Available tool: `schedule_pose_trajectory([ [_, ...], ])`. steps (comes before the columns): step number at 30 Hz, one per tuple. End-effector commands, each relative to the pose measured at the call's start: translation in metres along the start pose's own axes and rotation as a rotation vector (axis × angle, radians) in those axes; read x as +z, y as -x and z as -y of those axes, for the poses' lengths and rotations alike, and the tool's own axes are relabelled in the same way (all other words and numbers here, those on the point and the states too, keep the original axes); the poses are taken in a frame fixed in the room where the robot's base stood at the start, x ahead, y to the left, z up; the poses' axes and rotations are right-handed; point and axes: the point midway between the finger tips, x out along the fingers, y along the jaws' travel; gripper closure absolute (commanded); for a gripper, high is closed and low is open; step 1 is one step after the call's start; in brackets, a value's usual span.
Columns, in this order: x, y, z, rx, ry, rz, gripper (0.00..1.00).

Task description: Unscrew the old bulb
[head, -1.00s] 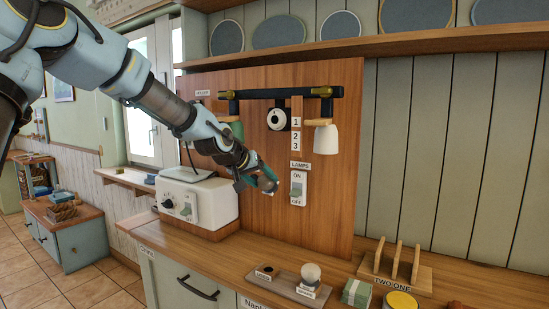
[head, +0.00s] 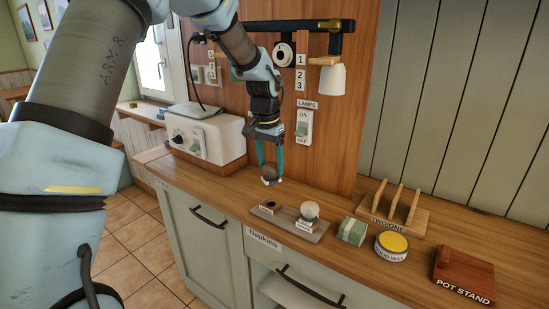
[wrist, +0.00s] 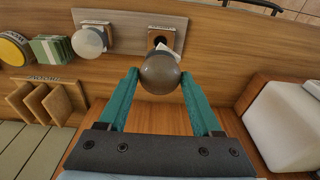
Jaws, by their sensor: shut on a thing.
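My gripper (head: 270,172) has its green fingers pointing down over the counter, behind and left of the bulb stand. It is shut on a dark greyish bulb (head: 269,181). In the wrist view the smoky round bulb (wrist: 160,73) sits between the fingertips, in front of the stand's empty dark hole (wrist: 160,40). The grey stand (head: 287,225) has this hole at its left and a pale bulb (head: 309,210) seated at its right. The lamp rail (head: 300,27) carries a white shade (head: 332,79) at right; the green shade (head: 236,73) is mostly hidden by my arm.
A lamp switch (head: 304,127) is on the wooden panel. A white box (head: 210,138) with a knob stands left of my gripper. Right of the stand are a green-white block (head: 352,231), a yellow-lidded tin (head: 391,246), a wooden rack (head: 393,215) and a pot stand (head: 464,273).

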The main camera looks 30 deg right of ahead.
Motion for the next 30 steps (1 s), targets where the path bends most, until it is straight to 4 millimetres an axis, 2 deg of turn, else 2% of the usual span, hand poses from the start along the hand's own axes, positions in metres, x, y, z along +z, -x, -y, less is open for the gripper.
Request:
schedule_pose_trajectory([
  [8, 0.0, 0.002, 0.0, 0.003, 0.003, -0.001, 0.47],
  [24, 0.005, -0.045, 0.0, 0.003, 0.003, -0.001, 0.47],
  [30, 0.006, -0.056, 0.0, 0.003, 0.003, -0.001, 0.47],
])
